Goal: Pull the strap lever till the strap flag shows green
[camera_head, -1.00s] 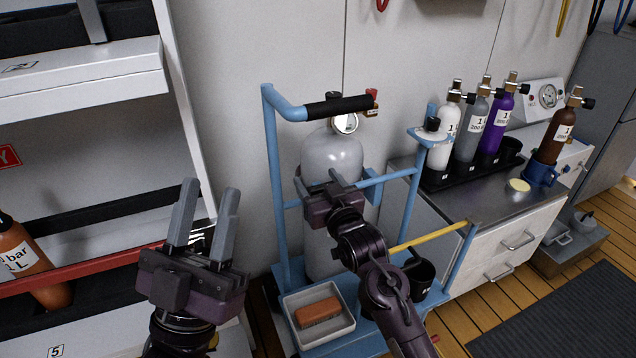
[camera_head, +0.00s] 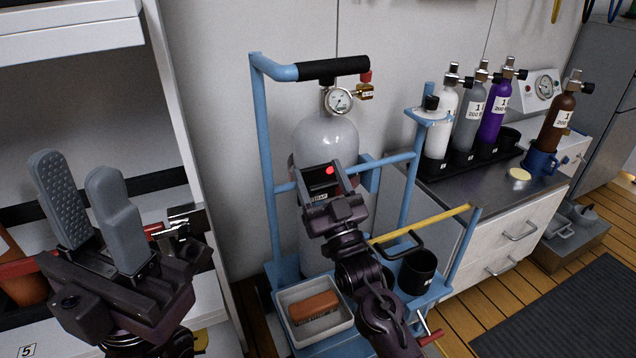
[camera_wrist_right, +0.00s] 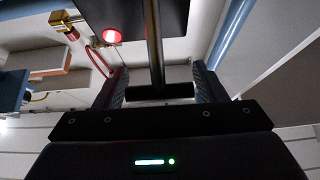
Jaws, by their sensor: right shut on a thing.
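The strap lever (camera_wrist_right: 155,45) is a dark bar with a crosspiece in the right wrist view. My right gripper (camera_head: 325,178) is shut on the crosspiece, in front of the grey cylinder (camera_head: 325,137). The strap flag (camera_head: 330,170) is a round light that shows red; it also shows red in the right wrist view (camera_wrist_right: 112,36), beside the lever. In the head view the lever is mostly hidden by my gripper. My left gripper (camera_head: 77,180) is empty, its fingers apart, at the left near the white shelf.
A blue trolley frame (camera_head: 265,150) with a black handle surrounds the cylinder. A tray with a brown block (camera_head: 314,308) and a black cup (camera_head: 417,272) sit low on it. A yellow bar (camera_head: 420,226) crosses at the right. Several bottles stand on the counter (camera_head: 470,193).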

